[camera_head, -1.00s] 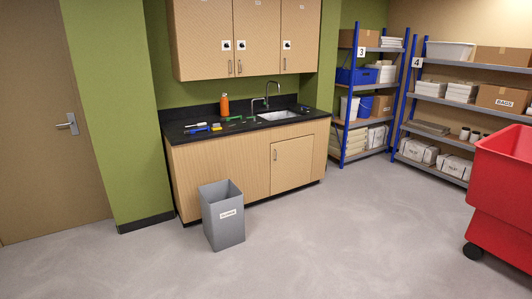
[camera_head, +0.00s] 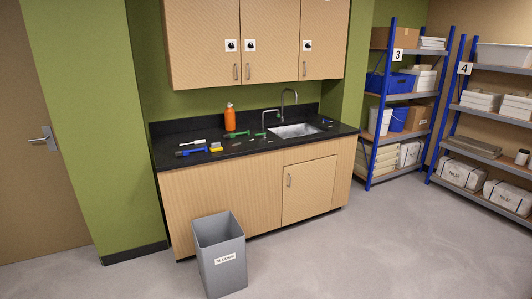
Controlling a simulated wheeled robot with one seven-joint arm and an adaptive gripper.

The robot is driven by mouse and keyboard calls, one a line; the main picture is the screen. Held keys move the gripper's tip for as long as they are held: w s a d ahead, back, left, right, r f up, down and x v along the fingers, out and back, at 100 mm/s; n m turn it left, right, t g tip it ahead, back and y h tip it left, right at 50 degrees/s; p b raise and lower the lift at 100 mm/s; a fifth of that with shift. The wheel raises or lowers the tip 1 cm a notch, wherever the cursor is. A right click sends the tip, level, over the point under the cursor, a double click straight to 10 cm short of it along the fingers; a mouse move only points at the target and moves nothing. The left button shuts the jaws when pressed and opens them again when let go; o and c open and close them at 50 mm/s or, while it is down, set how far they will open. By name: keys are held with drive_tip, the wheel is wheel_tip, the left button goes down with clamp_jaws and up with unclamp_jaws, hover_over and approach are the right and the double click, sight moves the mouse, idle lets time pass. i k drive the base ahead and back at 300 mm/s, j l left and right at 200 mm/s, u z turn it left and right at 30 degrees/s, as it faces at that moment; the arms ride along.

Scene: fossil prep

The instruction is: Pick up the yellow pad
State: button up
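The yellow pad (camera_head: 216,147) is a small yellow block on the black countertop (camera_head: 262,148), left of the sink. It lies just right of a blue-handled tool (camera_head: 192,152) and in front of the orange bottle (camera_head: 230,117). It is too small to tell whether it touches the blue tool. My gripper is not in view.
Green tools (camera_head: 237,134) and small dark items lie near the pad. A sink (camera_head: 295,130) with a faucet is at right. A grey bin (camera_head: 219,254) stands on the floor before the cabinet. Shelves (camera_head: 390,100) stand at right. Open floor (camera_head: 360,250) lies right of the bin.

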sight(215, 147)
drive_tip(key=i, duration=0.8)
drive_tip(key=i+z, duration=0.15)
drive_tip(key=i, duration=0.65)
drive_tip(key=i+j, duration=0.15)
drive_tip(key=i, duration=0.65)
drive_tip(key=i+u, duration=0.3)
drive_tip(key=i, duration=0.15)
drive_tip(key=i+u, duration=0.25)
drive_tip(key=i, duration=0.2)
drive_tip(key=i+l+u, duration=0.1)
drive_tip(key=i+u, duration=0.2)
drive_tip(key=i, duration=0.15)
drive_tip(key=i+l+u, duration=0.25)
drive_tip(key=i, duration=0.2)
drive_tip(key=i+l+u, duration=0.5)
drive_tip(key=i, duration=0.15)
drive_tip(key=i+u, duration=0.2)
drive_tip(key=i, duration=0.15)
